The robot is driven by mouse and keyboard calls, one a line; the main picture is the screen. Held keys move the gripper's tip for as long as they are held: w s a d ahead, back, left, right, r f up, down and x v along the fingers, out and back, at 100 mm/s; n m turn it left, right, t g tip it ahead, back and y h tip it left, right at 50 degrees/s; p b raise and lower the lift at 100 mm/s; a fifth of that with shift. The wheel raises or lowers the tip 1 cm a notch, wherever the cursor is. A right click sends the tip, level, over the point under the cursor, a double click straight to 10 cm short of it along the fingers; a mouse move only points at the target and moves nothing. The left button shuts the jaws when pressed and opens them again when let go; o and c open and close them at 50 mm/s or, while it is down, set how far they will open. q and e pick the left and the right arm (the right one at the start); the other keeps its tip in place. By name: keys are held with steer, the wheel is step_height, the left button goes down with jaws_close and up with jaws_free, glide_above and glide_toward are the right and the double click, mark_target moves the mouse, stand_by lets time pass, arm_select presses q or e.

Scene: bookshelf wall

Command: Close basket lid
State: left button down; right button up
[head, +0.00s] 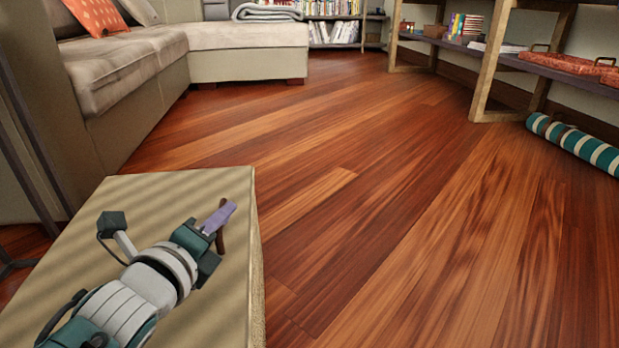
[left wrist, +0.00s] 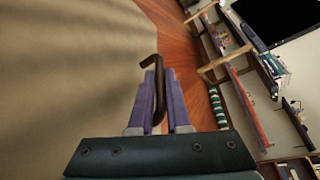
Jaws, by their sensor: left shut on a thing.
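The basket (head: 256,280) is a tan woven box at the lower left of the head view. Its pale striped lid (head: 150,188) faces up, and it also fills the left of the left wrist view (left wrist: 60,80). I cannot tell whether the lid sits flush, since its left and near edges are hidden or out of frame. My left gripper (head: 220,218) is over the lid near its right edge, its purple fingers shut on a dark brown curved handle (left wrist: 150,62). The handle's bent end sticks out past the fingertips (left wrist: 158,85). My right gripper is not in view.
A beige sofa (head: 130,70) stands at the left and back. Wooden shelves (head: 487,75) with books line the right wall. A green-and-white striped roll (head: 575,145) lies on the floor below them. The wooden floor (head: 390,200) between is clear.

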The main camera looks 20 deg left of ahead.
arm_select(q)
steer(key=shift+s+f, duration=0.2)
steer(key=shift+f, duration=0.25)
steer(key=c, duration=1.2)
jaws_free()
steer(key=shift+o, duration=0.2)
steer(key=shift+s+d+r+p, duration=0.2)
steer(key=shift+s+r+p, duration=0.6)
steer(key=shift+p, duration=0.3)
steer(key=p+v, duration=0.1)
steer(key=v, duration=0.1)
steer(key=p+v, duration=0.1)
steer(key=v, duration=0.1)
steer(key=p+v, duration=0.1)
steer(key=v, duration=0.2)
steer(key=shift+s+d+f, duration=0.1)
steer(key=shift+s+f, duration=0.05)
steer(key=shift+f, duration=0.1)
steer(key=shift+s+r, duration=0.1)
steer(key=shift+s, duration=0.15)
